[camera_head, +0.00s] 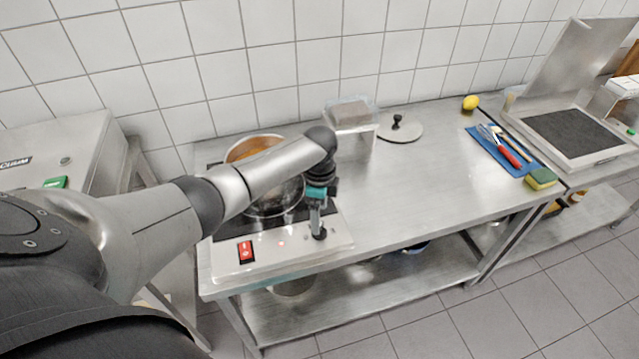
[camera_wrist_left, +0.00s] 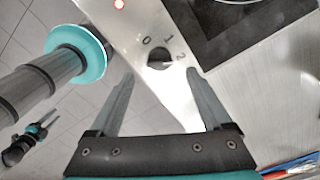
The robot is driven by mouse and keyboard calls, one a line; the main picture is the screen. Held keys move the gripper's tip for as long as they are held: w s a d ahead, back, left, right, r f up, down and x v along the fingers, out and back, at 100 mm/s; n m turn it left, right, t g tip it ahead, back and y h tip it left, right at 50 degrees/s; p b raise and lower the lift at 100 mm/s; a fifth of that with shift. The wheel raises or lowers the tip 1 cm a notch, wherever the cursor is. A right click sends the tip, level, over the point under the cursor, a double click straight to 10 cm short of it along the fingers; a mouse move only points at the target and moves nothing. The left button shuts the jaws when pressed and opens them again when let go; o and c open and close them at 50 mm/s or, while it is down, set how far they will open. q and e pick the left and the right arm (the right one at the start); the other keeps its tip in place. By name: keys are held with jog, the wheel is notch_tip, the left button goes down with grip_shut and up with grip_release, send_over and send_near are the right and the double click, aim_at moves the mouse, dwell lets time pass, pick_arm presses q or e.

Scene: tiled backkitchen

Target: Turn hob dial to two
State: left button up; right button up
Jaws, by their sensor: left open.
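The hob dial (camera_wrist_left: 158,58) is a small dark round knob on the pale front panel of the hob. The marks 0, 1 and 2 run around its upper and right side in the left wrist view. A light streak crosses its lower right part, near the 2, but I cannot read the setting surely. My left gripper (camera_wrist_left: 160,78) is open, its two fingers pointing at the panel on either side of and just short of the dial. In the head view my left gripper (camera_head: 318,222) comes down over the dial from above and largely hides it.
A pan (camera_head: 277,200) and a pot (camera_head: 250,147) stand on the hob, close behind my gripper. A red switch (camera_head: 246,251) is left of the dial. The middle of the counter (camera_head: 440,170) is free.

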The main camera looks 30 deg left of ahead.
pick_arm(q)
notch_tip(320, 180, up, 11)
jog(key=p, duration=0.1)
jog(key=shift+f, duration=0.15)
dwell(0.4)
